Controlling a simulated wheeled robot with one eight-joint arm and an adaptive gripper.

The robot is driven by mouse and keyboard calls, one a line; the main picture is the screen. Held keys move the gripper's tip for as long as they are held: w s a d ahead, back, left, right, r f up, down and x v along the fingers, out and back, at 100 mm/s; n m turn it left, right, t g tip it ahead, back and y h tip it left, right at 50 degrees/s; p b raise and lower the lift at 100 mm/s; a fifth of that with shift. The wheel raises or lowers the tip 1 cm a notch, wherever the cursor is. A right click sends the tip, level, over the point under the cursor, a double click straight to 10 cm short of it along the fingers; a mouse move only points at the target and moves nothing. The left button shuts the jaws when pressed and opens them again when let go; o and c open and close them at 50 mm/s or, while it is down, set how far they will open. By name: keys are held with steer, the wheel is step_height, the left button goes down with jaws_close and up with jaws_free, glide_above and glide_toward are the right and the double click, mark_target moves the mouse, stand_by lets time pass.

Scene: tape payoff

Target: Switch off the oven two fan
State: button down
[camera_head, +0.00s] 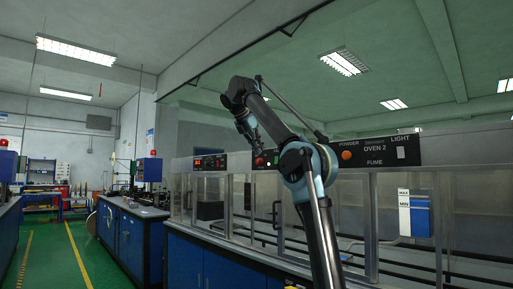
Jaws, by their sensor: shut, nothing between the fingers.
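Left of my arm, the panel shows a red round button (260,161) and a small green-white one (276,161). No fan label is legible; my arm hides part of the panel. My gripper (257,149) is small and dark, pointing down near the red button. It is shut and holds nothing that I can see. I cannot tell whether it touches the button.
Another panel with a red display (209,163) is farther left. The glass-walled enclosure (408,188) stands on blue cabinets (212,262). A blue workbench (130,232) stands left of it. The green aisle (55,255) with yellow lines is clear.

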steer(key=shift+w+d+f, duration=2.65)
steer(key=shift+d, duration=0.15)
